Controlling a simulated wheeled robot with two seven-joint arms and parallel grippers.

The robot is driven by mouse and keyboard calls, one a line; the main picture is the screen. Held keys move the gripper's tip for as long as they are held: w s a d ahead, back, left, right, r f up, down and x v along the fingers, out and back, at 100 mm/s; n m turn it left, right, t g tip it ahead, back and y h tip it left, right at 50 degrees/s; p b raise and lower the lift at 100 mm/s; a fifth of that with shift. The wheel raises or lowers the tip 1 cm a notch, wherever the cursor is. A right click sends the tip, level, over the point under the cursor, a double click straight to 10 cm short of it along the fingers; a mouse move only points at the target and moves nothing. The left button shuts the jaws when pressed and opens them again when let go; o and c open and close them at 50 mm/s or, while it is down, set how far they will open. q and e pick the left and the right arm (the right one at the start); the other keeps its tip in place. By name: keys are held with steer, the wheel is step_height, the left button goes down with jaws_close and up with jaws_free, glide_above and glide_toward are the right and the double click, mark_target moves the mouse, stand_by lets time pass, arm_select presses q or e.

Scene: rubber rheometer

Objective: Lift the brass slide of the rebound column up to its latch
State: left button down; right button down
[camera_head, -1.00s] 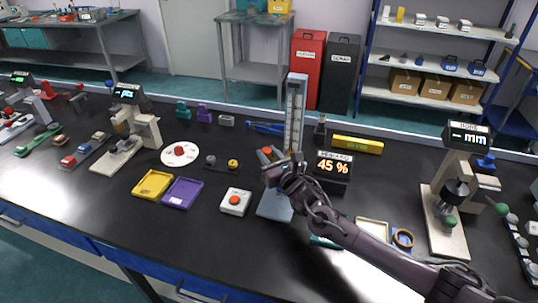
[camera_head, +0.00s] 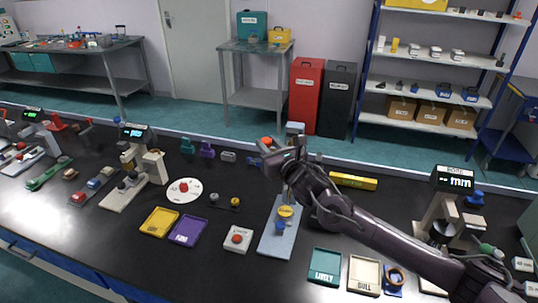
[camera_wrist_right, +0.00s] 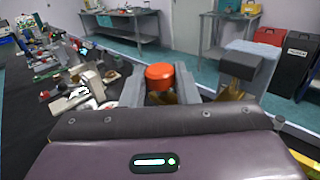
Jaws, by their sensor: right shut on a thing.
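The rebound column (camera_head: 295,128) stands on a pale blue-grey base (camera_head: 268,243). Most of its upright is hidden behind my right arm. My right gripper (camera_head: 272,150) is near the top of the column, shut on the slide's orange-red knob (camera_head: 265,143). In the right wrist view the knob (camera_wrist_right: 160,76) sits between the two fingers, with brass (camera_wrist_right: 230,93) showing to their right by the column top (camera_wrist_right: 258,52). A dark block (camera_wrist_right: 240,66) is beside that column top. Contact between slide and latch cannot be seen. My left gripper is not in view.
A yellow disc (camera_head: 285,211) and a blue knob (camera_head: 280,227) show on the column's base. A white box with a red button (camera_head: 237,238) is left of it. Trays labelled LIVELY (camera_head: 324,266) and DULL (camera_head: 364,273) lie to its right. A yellow bar (camera_head: 353,181) lies behind my arm.

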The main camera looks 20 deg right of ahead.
steer(key=shift+r, duration=0.65)
steer(key=shift+d+r, duration=0.1)
steer(key=c, duration=1.1)
jaws_free()
steer(key=shift+s, duration=0.1)
steer(key=s+d+b, duration=0.1)
steer(key=s+b, duration=0.2)
steer(key=s, duration=0.4)
steer(key=shift+s+d, duration=0.2)
steer(key=shift+s, duration=0.05)
